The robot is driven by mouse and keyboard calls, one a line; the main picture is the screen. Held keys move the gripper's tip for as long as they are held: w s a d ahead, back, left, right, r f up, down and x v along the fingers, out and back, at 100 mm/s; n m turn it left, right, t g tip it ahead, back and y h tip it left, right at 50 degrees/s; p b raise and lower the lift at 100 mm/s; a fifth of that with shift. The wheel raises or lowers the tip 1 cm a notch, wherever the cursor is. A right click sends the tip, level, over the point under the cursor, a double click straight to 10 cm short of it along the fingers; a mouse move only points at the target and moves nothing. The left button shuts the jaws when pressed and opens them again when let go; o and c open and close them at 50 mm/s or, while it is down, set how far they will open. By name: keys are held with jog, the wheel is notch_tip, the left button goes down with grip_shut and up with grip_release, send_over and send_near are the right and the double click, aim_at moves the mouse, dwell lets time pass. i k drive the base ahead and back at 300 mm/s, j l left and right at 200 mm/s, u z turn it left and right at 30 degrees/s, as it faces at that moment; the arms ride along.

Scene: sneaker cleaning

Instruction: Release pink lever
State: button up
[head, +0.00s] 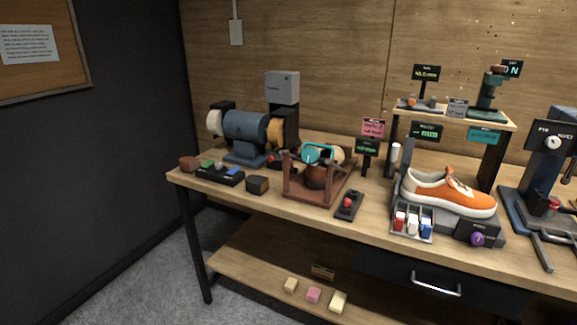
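I cannot make out a clearly pink lever in the head view. A pink sign (373,128) stands on a post above a green-lettered sign, behind the wooden frame (312,190) that holds a dark round object and a teal ring. A small black control box (349,207) with a red knob sits in front right of that frame. Another red-tipped control (275,161) shows partly behind the frame, near the grinder. My gripper is not in view.
A blue bench grinder (246,130) stands at the table's left. An orange sneaker (450,193) rests on a grey stand at the right, behind several small bottles (412,225). A blue press (548,150) is at the far right. Several blocks, one pink (313,295), lie on the lower shelf.

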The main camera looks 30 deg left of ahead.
aim_at(293, 169)
jog(key=u, duration=1.75)
jog(key=i, duration=0.45)
